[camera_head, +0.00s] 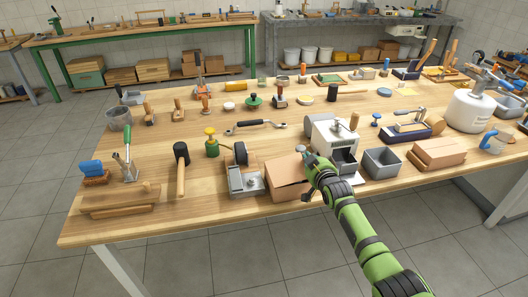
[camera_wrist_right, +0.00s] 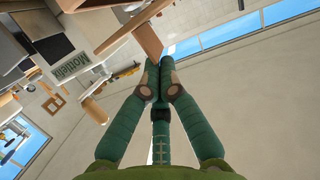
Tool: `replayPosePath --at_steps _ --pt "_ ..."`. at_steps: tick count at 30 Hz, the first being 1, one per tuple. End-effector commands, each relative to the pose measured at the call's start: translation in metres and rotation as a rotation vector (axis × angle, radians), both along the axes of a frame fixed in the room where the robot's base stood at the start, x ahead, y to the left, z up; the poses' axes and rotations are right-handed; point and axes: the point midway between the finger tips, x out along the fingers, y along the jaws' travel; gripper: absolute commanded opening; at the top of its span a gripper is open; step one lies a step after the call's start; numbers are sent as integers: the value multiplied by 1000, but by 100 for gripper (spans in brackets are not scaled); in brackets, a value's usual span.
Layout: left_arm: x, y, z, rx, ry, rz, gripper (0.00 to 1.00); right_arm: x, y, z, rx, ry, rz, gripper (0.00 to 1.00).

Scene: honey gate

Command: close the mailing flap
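A brown cardboard mailing box (camera_head: 284,194) stands near the front edge of the workbench. Its flap (camera_head: 284,169) appears as a slanted panel on top, and I cannot tell its exact angle. My right gripper (camera_head: 306,161) is at the right side of the box, close to the flap. In the right wrist view, its green fingers (camera_wrist_right: 160,66) come together at the tips, with no object seen between them. A brown panel (camera_wrist_right: 146,35), probably the flap, ends right by the fingertips; contact is unclear. My left gripper is not in view.
A grey metal fixture (camera_head: 245,181) stands just left of the box. A white machine (camera_head: 333,137) is close behind my right gripper, and an open grey bin (camera_head: 382,163) is to its right. Many tools crowd the bench (camera_head: 150,222); its front left strip is bare.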

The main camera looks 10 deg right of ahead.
Motion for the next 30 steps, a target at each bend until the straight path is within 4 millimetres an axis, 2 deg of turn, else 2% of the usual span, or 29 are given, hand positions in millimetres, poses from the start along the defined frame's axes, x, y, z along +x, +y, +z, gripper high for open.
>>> replayPosePath --at_steps 6,23,26,30 --pt "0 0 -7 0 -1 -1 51 0 1 -8 -2 -1 1 0" --pt "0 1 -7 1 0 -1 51 0 1 -8 -4 -2 0 0" --pt "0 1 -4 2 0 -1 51 1 1 -4 -4 -3 -1 0" --pt "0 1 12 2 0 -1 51 3 1 16 -4 -4 -1 0"
